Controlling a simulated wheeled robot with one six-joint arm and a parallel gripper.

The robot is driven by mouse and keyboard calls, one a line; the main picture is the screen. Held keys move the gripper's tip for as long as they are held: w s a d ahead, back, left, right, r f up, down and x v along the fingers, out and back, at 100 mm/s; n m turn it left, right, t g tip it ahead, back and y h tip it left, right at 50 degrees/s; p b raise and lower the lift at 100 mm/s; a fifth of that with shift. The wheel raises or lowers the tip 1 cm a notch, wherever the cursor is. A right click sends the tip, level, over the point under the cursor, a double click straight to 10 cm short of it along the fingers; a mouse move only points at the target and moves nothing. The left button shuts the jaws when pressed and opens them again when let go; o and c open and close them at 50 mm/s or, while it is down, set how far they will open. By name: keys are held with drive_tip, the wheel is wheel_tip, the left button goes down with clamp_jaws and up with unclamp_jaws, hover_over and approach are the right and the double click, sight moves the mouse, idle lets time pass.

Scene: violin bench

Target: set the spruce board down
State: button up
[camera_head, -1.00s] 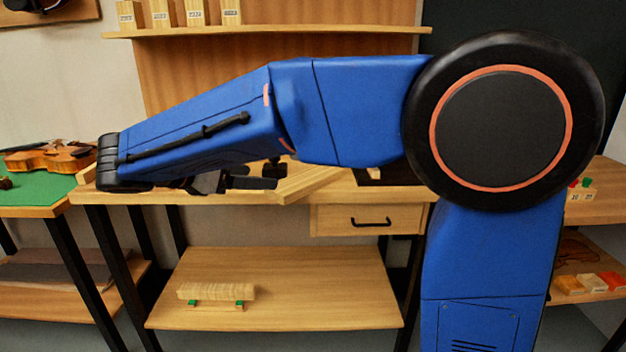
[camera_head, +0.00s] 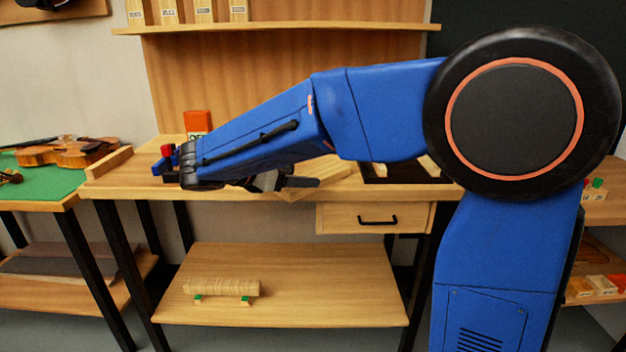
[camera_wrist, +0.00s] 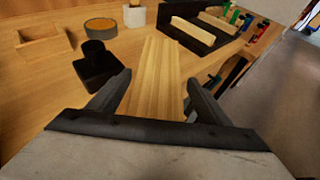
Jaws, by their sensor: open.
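The spruce board (camera_wrist: 160,65) is a pale, striped plank lying on the bench top (camera_wrist: 75,100) in the wrist view. Its near end reaches between the fingers of my gripper (camera_wrist: 157,79). The fingers are open, with a gap visible on each side of the board. In the head view the board (camera_head: 328,172) shows partly at the bench's front, behind my gripper (camera_head: 292,182). My arm hides part of the bench.
A black stand (camera_wrist: 98,68) is close to the left finger. A dark tray (camera_wrist: 180,34) with wood pieces lies beyond the board. A round tin (camera_wrist: 100,24) and a wooden box (camera_wrist: 42,44) stand at the back left. A red box (camera_head: 197,120) stands on the bench.

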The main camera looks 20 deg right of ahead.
sight(310, 175)
drive_tip(key=x, duration=0.5)
drive_tip(key=shift+w, duration=0.1)
drive_tip(key=c, duration=1.1)
drive_tip(key=shift+r, duration=0.15)
